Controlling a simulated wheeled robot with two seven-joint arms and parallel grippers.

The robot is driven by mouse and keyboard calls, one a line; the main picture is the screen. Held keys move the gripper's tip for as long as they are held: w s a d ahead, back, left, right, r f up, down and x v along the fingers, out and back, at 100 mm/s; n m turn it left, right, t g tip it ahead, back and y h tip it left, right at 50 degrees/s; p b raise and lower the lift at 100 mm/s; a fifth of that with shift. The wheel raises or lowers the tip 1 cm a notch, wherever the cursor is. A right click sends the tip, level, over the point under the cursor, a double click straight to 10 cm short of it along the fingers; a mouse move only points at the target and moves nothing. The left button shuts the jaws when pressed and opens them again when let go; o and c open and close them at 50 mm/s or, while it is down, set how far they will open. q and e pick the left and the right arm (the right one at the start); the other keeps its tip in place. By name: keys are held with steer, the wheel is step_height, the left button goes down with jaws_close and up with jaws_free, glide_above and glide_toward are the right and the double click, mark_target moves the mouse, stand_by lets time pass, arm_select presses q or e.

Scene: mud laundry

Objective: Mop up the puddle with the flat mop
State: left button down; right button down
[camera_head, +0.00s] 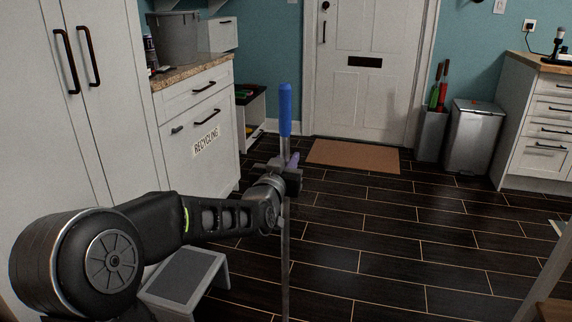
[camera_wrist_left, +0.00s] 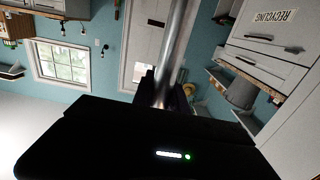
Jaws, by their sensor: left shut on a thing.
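The flat mop's handle stands nearly upright in the head view, with a blue grip (camera_head: 285,110) at its top and a thin grey shaft (camera_head: 285,265) running down out of the picture. My left gripper (camera_head: 287,172) is shut on the handle just below the blue grip. The left wrist view shows the grey shaft (camera_wrist_left: 178,45) between the dark fingers (camera_wrist_left: 165,92). The mop's flat head is out of view. No puddle shows on the visible floor. My right gripper is in neither view.
Dark plank floor (camera_head: 420,225) lies open ahead, up to a brown doormat (camera_head: 352,156) by the white door (camera_head: 365,70). A grey step stool (camera_head: 180,280) stands at the lower left. The recycling cabinet (camera_head: 200,130) is at left; a bin (camera_head: 473,138) and drawers (camera_head: 540,130) are at right.

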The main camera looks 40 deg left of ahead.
arm_select(q)
steer(key=shift+x, duration=2.35)
steer(key=shift+a+r, duration=0.1)
steer(key=shift+r, duration=0.05)
steer(key=x, duration=0.7)
steer(key=p+x, duration=0.1)
steer(key=x, duration=0.5)
steer(key=shift+w, duration=0.3)
steer(key=shift+a, duration=0.15)
